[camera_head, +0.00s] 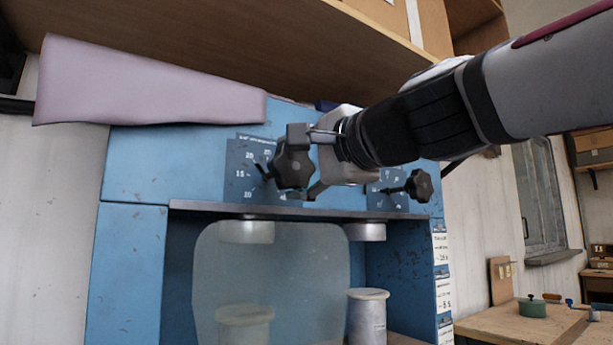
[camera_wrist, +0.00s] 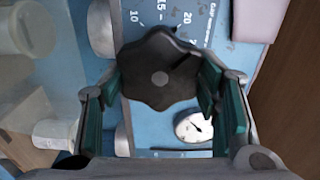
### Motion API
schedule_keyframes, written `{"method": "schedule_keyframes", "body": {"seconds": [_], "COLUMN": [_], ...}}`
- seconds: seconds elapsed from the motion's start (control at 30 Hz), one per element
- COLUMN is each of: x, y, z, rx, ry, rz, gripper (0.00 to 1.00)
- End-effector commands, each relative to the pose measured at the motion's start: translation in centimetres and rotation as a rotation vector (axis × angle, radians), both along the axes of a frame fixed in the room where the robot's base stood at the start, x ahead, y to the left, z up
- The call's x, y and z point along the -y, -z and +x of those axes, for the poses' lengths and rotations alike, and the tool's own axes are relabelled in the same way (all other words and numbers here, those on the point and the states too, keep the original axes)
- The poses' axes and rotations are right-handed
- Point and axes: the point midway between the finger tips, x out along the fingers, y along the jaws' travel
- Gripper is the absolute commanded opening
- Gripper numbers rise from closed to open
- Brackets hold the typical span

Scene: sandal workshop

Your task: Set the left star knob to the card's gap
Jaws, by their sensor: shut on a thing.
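The left star knob (camera_head: 291,166) is black and lobed, on the front of the blue machine. In the wrist view the knob (camera_wrist: 158,72) sits between the green finger pads, and my gripper (camera_wrist: 160,88) is shut on it. In the head view my gripper (camera_head: 311,160) reaches it from the right. A blue scale plate (camera_head: 239,180) behind the knob carries numbers including 10, 15 and 20. The knob's dark pointer seems to lie near 15 to 20; the exact reading is unclear. Small cards (camera_head: 442,262) on the machine's right side are too small to read.
A second star knob (camera_head: 419,187) is to the right, with its own scale. A round gauge (camera_wrist: 194,127) shows below the knob in the wrist view. A clear shield (camera_head: 270,275) hangs below. A wooden shelf (camera_head: 250,45) and a pale sheet (camera_head: 140,85) are above.

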Motion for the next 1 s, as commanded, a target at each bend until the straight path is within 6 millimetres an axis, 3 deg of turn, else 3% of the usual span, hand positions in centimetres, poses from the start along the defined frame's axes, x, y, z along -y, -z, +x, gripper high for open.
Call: {"method": "schedule_keyframes", "body": {"seconds": [0.57,0.6,0.67,1.0], "x": [0.08,0.07,0.07,0.08], "y": [0.10,0.10,0.10,0.03], "z": [0.09,0.08,0.08,-0.06], "rx": [-0.018,-0.018,-0.018,-0.017], "ry": [0.002,0.002,0.002,0.001], "rz": [0.025,0.025,0.025,0.025], "gripper": [0.29,0.63,0.77,0.77]}}
